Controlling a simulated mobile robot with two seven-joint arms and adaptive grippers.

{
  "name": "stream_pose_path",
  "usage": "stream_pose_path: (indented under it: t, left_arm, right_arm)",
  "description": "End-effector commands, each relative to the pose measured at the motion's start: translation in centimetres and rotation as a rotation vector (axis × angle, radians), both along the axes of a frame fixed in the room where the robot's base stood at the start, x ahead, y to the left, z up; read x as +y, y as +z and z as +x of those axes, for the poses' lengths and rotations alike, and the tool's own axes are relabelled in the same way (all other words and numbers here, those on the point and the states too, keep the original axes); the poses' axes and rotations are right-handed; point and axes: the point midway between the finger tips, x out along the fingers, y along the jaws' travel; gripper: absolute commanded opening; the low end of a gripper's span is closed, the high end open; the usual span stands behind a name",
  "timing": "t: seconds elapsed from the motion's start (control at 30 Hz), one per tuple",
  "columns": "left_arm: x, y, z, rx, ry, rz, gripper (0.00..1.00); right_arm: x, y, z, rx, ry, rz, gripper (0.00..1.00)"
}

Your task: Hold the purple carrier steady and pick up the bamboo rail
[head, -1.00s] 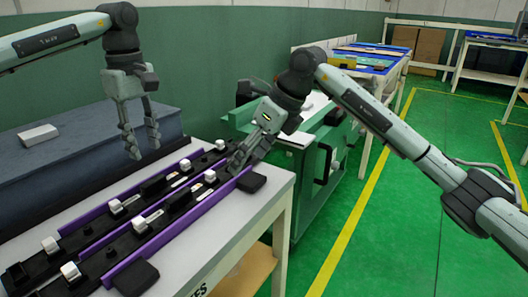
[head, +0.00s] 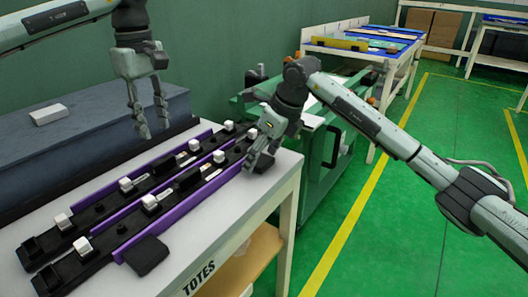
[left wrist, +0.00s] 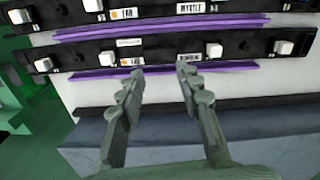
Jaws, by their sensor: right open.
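The purple carrier (head: 190,202) lies on the white table, with long purple strips and black rails bearing white blocks and labels. Its strips also show in the left wrist view (left wrist: 230,68). Labels on the rails are too small to read surely, so I cannot tell which rail is bamboo. My left gripper (head: 153,130) is open and empty, above the far side of the carrier; its fingers point at the nearer rail in the left wrist view (left wrist: 160,72). My right gripper (head: 260,161) is open at the carrier's far right end, beside a black end block. Contact there cannot be told.
A dark blue-grey bench (head: 95,135) with a small white box (head: 48,114) stands beyond the white table (head: 205,242). A green cabinet (head: 315,190) stands close right of it. Green floor (head: 400,240) is free at the right.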

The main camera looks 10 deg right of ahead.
Motion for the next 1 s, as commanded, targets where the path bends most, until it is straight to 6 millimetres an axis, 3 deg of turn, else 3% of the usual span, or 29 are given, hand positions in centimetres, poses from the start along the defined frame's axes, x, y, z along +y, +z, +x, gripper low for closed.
stream_pose_path:
  t: [0.13,0.6,0.77,1.0]
  left_arm:
    - [0.0,0.0,0.0,0.0,0.0,0.0,0.34]
    - [0.0,0.0,0.0,0.0,0.0,0.0,0.34]
    - [0.0,0.0,0.0,0.0,0.0,0.0,0.36]
    - [-1.3,1.3,-1.3,-0.085,-0.077,0.105,0.66]
  right_arm:
    - [0.0,0.0,0.0,0.0,0.0,0.0,0.73]
    - [0.0,0.0,0.0,0.0,0.0,0.0,0.16]
    - [0.0,0.0,0.0,0.0,-0.001,0.0,0.16]
    - [0.0,0.1,0.0,0.0,-0.001,0.0,0.16]
